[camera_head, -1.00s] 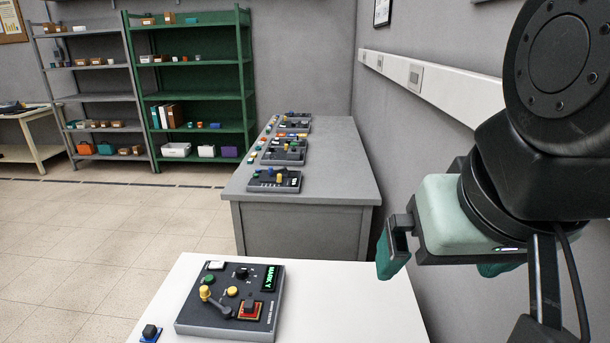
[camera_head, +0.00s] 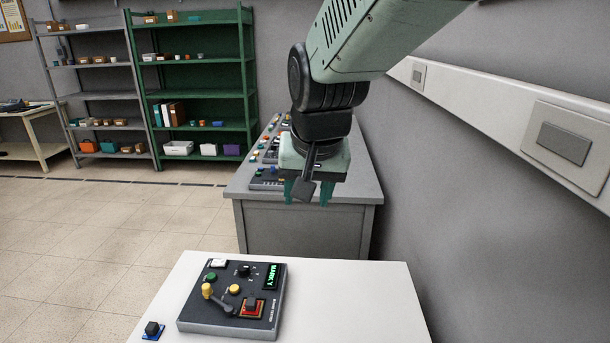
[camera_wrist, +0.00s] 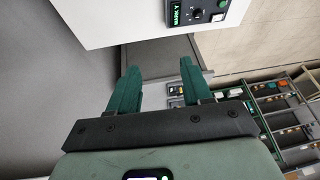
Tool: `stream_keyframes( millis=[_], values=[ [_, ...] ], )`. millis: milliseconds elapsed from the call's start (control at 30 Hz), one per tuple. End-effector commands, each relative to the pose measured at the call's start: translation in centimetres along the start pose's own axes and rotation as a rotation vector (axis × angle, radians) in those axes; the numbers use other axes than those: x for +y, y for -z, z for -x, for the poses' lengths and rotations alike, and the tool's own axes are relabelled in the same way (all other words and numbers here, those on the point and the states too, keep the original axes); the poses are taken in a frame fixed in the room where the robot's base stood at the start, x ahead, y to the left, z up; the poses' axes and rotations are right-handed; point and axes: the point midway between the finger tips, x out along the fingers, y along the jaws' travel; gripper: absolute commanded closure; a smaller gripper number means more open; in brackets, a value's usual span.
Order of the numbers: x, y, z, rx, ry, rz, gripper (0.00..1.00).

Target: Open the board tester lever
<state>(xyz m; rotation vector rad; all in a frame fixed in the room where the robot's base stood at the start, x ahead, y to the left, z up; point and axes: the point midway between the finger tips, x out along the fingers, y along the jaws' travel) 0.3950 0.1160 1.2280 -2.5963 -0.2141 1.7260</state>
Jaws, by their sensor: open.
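The board tester (camera_head: 232,298) is a dark grey box lying on the white table, with a green-lit screen reading MARK Y. Its lever (camera_head: 215,298) is a grey arm with a yellow knob at its left end, the other end near a square red-framed socket holding a dark chip. A corner of the tester shows at the top of the wrist view (camera_wrist: 213,18). My gripper (camera_head: 308,194) hangs in the air above and behind the tester, fingers pointing down, apart from it. In the wrist view its green fingers (camera_wrist: 160,92) are spread with nothing between them.
A small black chip on a blue base (camera_head: 151,331) sits left of the tester. The white table (camera_head: 350,290) is clear on its right. A grey bench (camera_head: 300,225) with several panels stands behind. A grey wall is at right; shelves (camera_head: 190,95) stand at the back left.

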Motion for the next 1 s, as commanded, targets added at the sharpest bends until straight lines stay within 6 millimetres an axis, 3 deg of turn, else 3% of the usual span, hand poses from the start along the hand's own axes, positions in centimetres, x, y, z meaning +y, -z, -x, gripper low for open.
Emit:
stream_keyframes(
  millis=[33, 200, 400, 500, 700, 867, 1000],
  values=[
    [-2.2, 0.7, -2.5, -0.018, 0.000, 0.018, 0.51],
    [-9.1, 1.8, -10.5, -0.033, -0.006, 0.055, 0.51],
    [-17.1, -0.2, -20.0, -0.031, -0.018, 0.120, 0.51],
    [-19.8, -1.8, -23.4, -0.025, -0.022, 0.149, 0.51],
    [-22.4, -3.7, -26.8, -0.017, -0.022, 0.179, 0.51],
    [-22.5, -3.8, -28.3, -0.016, -0.023, 0.179, 0.51],
    [-22.3, -3.9, -30.8, -0.018, -0.025, 0.179, 0.51]
  ],
)
